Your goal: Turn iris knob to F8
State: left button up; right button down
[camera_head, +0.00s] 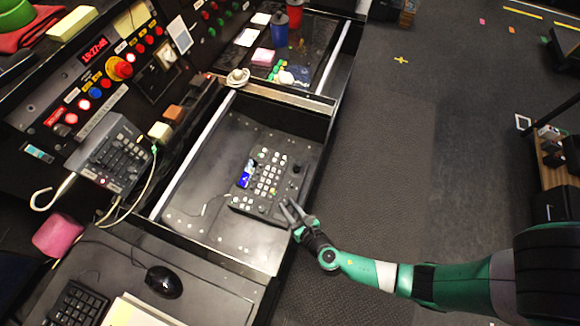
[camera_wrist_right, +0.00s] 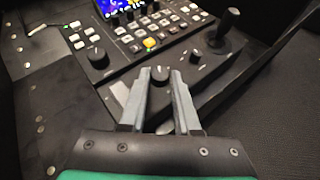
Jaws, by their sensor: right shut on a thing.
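The control panel (camera_head: 268,182) with a small blue screen and rows of white buttons lies in an open drawer. My right gripper (camera_head: 290,209) reaches it from the right, at the panel's near right edge. In the right wrist view, the gripper's two grey fingers (camera_wrist_right: 160,82) are closed on a small black knob (camera_wrist_right: 159,73) with a white mark on top. Two more black knobs, one at the left (camera_wrist_right: 97,57) and one at the right (camera_wrist_right: 196,56), stand apart from the fingers. I cannot read any F-number labels. My left gripper is not in view.
A black joystick (camera_wrist_right: 226,28) stands on the panel to the right of the fingers. The drawer floor (camera_head: 190,200) left of the panel is mostly clear. A second drawer section behind holds cups, cards and small coloured pieces.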

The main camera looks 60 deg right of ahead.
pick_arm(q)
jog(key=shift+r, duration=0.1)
pick_arm(e)
jog(key=shift+m+g+h, duration=0.3)
jog(key=shift+m+h, duration=0.2)
jog(key=c, duration=0.6)
grip_release()
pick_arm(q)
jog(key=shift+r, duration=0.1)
pick_arm(e)
jog(key=shift+a+r, duration=0.1)
